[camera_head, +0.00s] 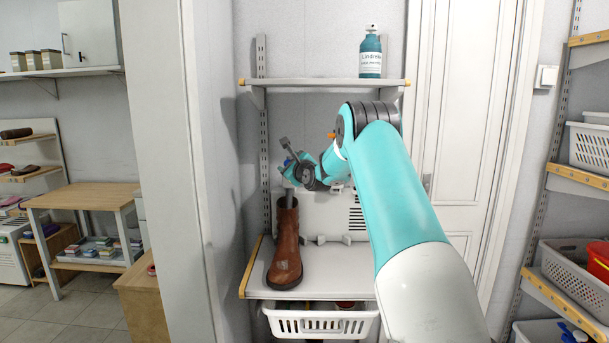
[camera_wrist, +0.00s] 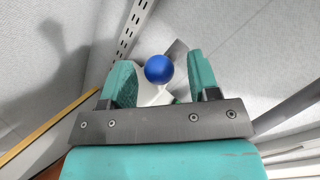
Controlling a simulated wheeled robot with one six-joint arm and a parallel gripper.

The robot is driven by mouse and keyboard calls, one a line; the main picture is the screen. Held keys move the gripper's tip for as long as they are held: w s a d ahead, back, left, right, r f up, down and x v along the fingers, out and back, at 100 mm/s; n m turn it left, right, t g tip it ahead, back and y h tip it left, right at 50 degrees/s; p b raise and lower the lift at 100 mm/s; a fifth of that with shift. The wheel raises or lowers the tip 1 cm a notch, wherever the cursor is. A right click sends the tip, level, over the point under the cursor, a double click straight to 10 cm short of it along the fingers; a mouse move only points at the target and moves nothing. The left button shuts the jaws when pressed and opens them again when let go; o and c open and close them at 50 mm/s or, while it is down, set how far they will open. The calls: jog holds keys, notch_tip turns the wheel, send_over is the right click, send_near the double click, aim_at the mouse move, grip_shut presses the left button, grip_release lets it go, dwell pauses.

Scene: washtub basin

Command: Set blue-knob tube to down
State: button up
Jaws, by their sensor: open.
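The blue knob (camera_wrist: 159,69) is a round ball in the wrist view, between the two teal fingers of my gripper (camera_wrist: 161,72). The fingers stand apart, and I cannot tell whether either touches the knob. A white piece (camera_wrist: 153,95) shows just below the knob, and a grey bar (camera_wrist: 177,50) shows behind it. In the head view my gripper (camera_head: 291,169) is above a brown boot, and a grey tube-like piece (camera_head: 286,145) points up and left there. Most of the knob and its tube are hidden behind my gripper in the head view.
The brown boot (camera_head: 286,247) stands upright on a white shelf (camera_head: 335,260), close under my gripper. A white unit (camera_head: 325,215) is behind it. An upper shelf (camera_head: 330,82) holds a teal bottle (camera_head: 370,54). A white basket (camera_head: 320,323) is below. A wall edge is at left.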

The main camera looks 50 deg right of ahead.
jog(key=b+v, duration=0.4)
jog(key=v, duration=1.1)
jog(key=shift+s+b, duration=0.3)
jog(key=shift+b, duration=0.05)
jog(key=shift+a, duration=0.15)
